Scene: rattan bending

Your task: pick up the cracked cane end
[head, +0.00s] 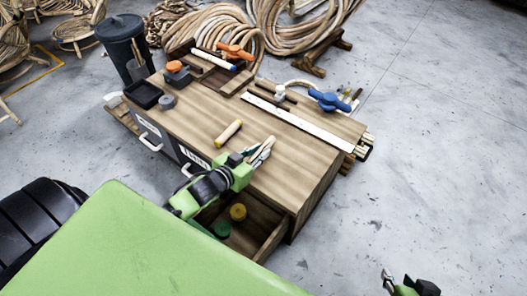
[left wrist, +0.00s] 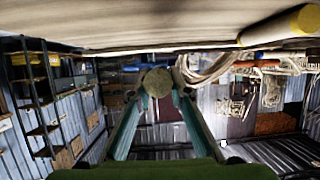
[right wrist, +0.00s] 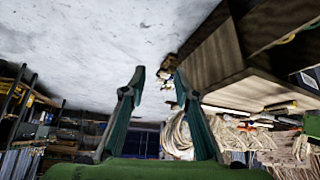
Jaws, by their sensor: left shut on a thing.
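A short pale cane end (head: 265,147) is between the fingers of my left gripper (head: 260,155), just above the front part of the wooden workbench (head: 290,165). In the left wrist view its round cut face (left wrist: 157,81) shows between the two fingertips, which are shut on it. I cannot make out a crack on it. Another short cane piece with a yellow end (head: 228,133) lies on the bench to the left of the gripper. My right gripper (right wrist: 158,75) is open and empty, away from the bench over the floor.
An open drawer (head: 245,235) below my left gripper holds a yellow and a green round item. A white straightedge (head: 300,122), blue clamp (head: 329,100), orange clamp (head: 235,51) and black tray (head: 143,95) are on the bench. Floor at right is clear.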

